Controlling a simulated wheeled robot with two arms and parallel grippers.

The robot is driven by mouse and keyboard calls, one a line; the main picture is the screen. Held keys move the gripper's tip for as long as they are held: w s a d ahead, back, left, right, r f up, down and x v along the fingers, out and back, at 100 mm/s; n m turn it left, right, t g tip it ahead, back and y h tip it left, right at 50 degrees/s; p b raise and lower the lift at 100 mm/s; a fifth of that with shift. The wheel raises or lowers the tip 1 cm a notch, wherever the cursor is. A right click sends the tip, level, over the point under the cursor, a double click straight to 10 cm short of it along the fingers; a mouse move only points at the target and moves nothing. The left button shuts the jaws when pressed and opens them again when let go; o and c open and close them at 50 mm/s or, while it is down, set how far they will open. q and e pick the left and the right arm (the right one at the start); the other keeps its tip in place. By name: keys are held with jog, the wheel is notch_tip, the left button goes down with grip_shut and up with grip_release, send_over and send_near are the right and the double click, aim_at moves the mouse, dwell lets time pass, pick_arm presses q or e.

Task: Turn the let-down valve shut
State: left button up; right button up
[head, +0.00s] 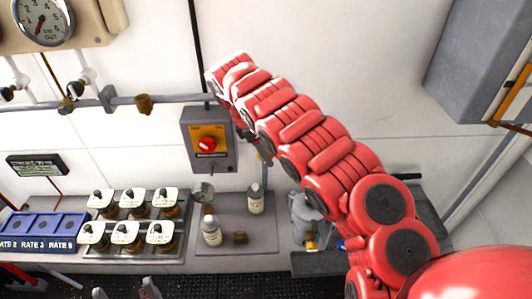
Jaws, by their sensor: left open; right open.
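No part in view has a readable label naming the let-down valve. A brass fitting (143,104) sits on the grey wall pipe at the left. A grey box (222,165) with a red round knob (207,145) on a yellow plate is mounted in the middle. My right arm comes in from the lower right and reaches up over the box's right side. Its jaws are hidden behind its own red links. My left gripper (125,291) is at the bottom edge, open and empty, with only its grey fingertips showing.
A round gauge (42,20) is at the upper left. White-capped jars (125,232) stand in a rack, beside blue trays (45,226). A grey cabinet (480,65) hangs at the upper right.

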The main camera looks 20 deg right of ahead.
jog(key=shift+s+a+r, duration=0.1)
jog(key=shift+a+r, duration=0.05)
jog(key=shift+a, duration=0.05)
jog(key=shift+c, duration=2.1)
grip_shut()
